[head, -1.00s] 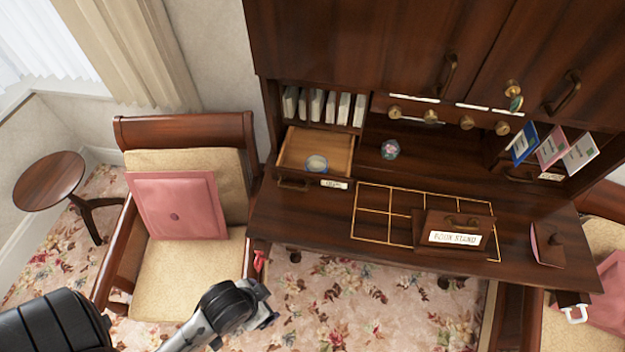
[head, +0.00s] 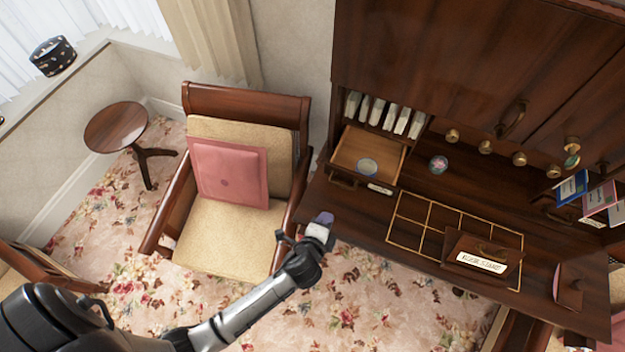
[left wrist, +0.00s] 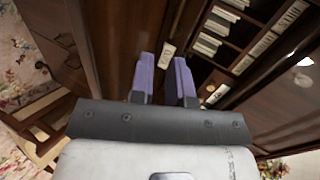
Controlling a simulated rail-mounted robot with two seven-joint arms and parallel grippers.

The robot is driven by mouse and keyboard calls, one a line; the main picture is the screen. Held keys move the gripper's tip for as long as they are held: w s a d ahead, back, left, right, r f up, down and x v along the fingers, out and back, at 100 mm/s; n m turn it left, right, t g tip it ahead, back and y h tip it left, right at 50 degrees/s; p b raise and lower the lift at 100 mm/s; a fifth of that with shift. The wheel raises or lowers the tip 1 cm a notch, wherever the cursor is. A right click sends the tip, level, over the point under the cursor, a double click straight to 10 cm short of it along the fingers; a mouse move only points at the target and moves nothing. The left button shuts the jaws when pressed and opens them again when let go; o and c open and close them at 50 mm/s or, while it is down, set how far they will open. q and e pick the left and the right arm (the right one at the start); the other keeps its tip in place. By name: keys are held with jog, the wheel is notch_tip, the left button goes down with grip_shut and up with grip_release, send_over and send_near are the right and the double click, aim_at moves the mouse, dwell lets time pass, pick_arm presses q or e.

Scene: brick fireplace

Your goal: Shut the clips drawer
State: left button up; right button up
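A small wooden drawer (head: 376,148) stands pulled out at the left end of the desk, below a row of upright pale items. A round dish (head: 367,167) lies in it. Its dark front carries a pale label (head: 380,189), too small to read. My left gripper (head: 322,219) is in front of the desk's left front edge, below and left of the drawer, apart from it. In the left wrist view its two purple fingers (left wrist: 165,80) stand apart with nothing between them, pointing toward the desk. My right gripper is out of view.
A cushioned armchair (head: 232,225) stands just left of my left gripper. On the desk lie a gold-lined grid (head: 410,225), a labelled book stand (head: 483,256) and a glass paperweight (head: 438,164). A round side table (head: 115,126) is farther left.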

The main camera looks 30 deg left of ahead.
aim_at(337, 199)
pick_arm(q)
jog(key=shift+w+a+r+m+t, duration=0.1)
jog(key=shift+w+m+t, duration=0.05)
jog(key=shift+w, duration=0.35)
jog(key=shift+w+a+r+m+t, duration=0.1)
jog(key=shift+w+m+t, duration=0.05)
jog(key=shift+w, duration=0.3)
grip_shut()
jog(key=x, duration=0.9)
jog(key=shift+w+a+f, duration=0.1)
jog(key=shift+w, duration=0.25)
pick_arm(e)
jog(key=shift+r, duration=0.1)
